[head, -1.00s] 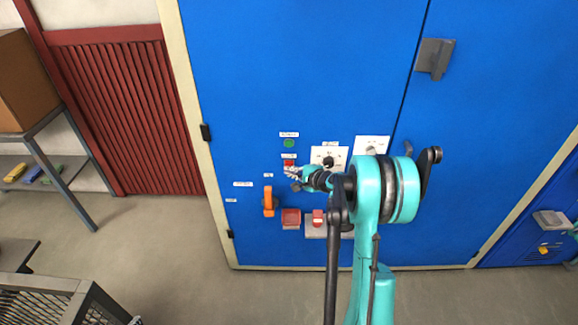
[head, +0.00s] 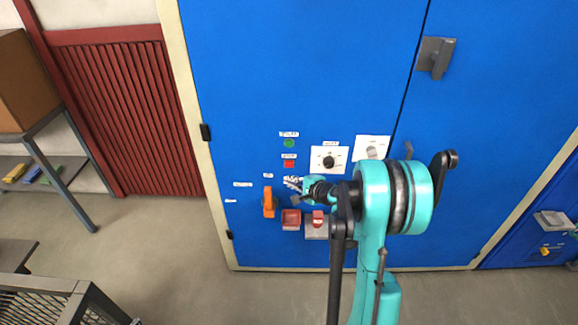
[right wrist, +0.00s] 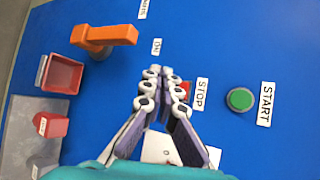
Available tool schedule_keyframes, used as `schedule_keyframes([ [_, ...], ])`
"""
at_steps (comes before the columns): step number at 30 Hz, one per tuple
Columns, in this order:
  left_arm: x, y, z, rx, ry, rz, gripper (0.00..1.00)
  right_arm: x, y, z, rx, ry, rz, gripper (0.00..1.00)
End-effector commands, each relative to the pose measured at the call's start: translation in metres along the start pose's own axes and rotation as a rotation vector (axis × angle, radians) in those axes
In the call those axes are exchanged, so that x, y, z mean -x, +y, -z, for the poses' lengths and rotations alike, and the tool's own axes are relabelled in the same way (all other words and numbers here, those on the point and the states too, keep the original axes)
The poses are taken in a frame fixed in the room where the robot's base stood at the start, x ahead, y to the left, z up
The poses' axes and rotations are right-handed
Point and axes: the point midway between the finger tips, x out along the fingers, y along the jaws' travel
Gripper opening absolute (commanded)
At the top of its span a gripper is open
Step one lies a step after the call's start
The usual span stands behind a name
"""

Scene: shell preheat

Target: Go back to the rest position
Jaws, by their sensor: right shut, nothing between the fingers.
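My right gripper (head: 291,184) is shut and empty in front of the blue cabinet (head: 300,70), just below the red stop button (head: 289,164) in the head view. In the right wrist view its fingertips (right wrist: 155,75) meet in the middle and partly cover the red stop button (right wrist: 185,88). Whether the fingers touch anything on the panel cannot be told. The green start button (head: 289,143) is above the red one; it also shows in the right wrist view (right wrist: 240,99). My left gripper is not in view.
An orange handle (head: 268,202) is left of the gripper. A red tray (head: 291,219) and a red block (head: 318,218) sit below. Dark knobs (head: 328,161) are to the right. A shelf with a box (head: 25,80) stands far left.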

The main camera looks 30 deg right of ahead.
Motion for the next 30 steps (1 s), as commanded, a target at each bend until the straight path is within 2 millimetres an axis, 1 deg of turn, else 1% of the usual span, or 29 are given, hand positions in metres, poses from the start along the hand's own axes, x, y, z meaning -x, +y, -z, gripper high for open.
schedule_keyframes([
  [19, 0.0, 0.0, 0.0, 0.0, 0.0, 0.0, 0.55, 0.0, 0.0, 0.0, 0.0, 0.0, 0.0, 0.0],
  [22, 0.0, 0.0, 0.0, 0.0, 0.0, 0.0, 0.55, 0.001, -0.001, -0.004, 0.014, -0.002, -0.006, 0.0],
  [23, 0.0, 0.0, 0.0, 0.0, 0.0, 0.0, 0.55, 0.002, -0.002, -0.008, 0.027, -0.003, -0.013, 0.0],
  [26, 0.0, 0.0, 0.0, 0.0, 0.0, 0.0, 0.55, 0.009, -0.004, -0.032, 0.118, -0.012, -0.053, 0.0],
  [29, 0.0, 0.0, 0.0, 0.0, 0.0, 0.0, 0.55, 0.025, -0.003, -0.071, 0.276, -0.028, -0.12, 0.0],
  [30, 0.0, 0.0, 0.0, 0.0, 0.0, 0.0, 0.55, 0.033, -0.002, -0.087, 0.353, -0.036, -0.15, 0.0],
])
